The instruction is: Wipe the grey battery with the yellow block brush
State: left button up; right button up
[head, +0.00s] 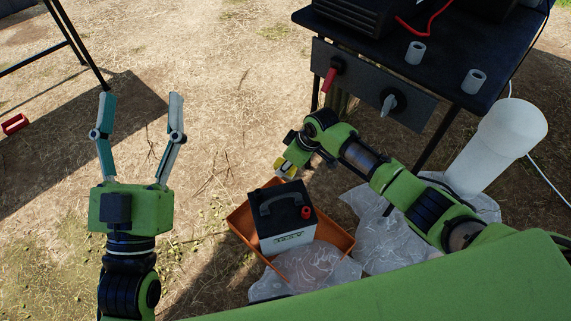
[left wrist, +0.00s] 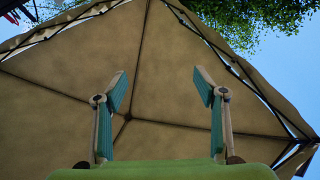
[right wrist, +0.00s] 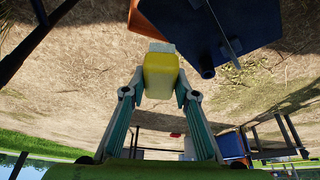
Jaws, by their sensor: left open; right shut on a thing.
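The battery (head: 285,222) has a dark top with a handle, a red terminal and a pale grey front. It stands upright in an orange tray (head: 341,237) on the ground. My right gripper (head: 287,160) is just behind the battery, shut on the yellow block brush (head: 284,168). In the right wrist view the brush (right wrist: 161,75) sits between the fingertips, its pale bristles toward the dark battery (right wrist: 205,22). I cannot tell whether they touch. My left gripper (head: 138,115) is open, empty and raised at the left; the left wrist view shows only canopy between its fingers (left wrist: 164,90).
A dark table (head: 450,75) with two grey cylinders and a panel with red and grey handles stands at the upper right. A white cylinder (head: 495,145) stands beside it. Clear plastic sheeting (head: 390,240) lies around the tray.

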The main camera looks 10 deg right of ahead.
jog(key=shift+r+p, duration=0.75)
jog(key=shift+p, duration=0.2)
jog(key=shift+r+p, duration=0.35)
jog(key=shift+p, duration=0.15)
pick_arm(q)
notch_tip(320, 180, down, 19)
jog(key=a+g+y+p, duration=0.1)
jog(key=a+g+y, duration=0.1)
jog(key=g, duration=0.8)
jog(key=shift+w+a+y, duration=0.15)
jog(key=shift+w+y, duration=0.2)
jog(key=shift+y, duration=0.45)
pick_arm(e)
jog(key=shift+r, duration=0.4)
pick_arm(q)
jog(key=shift+r, duration=0.1)
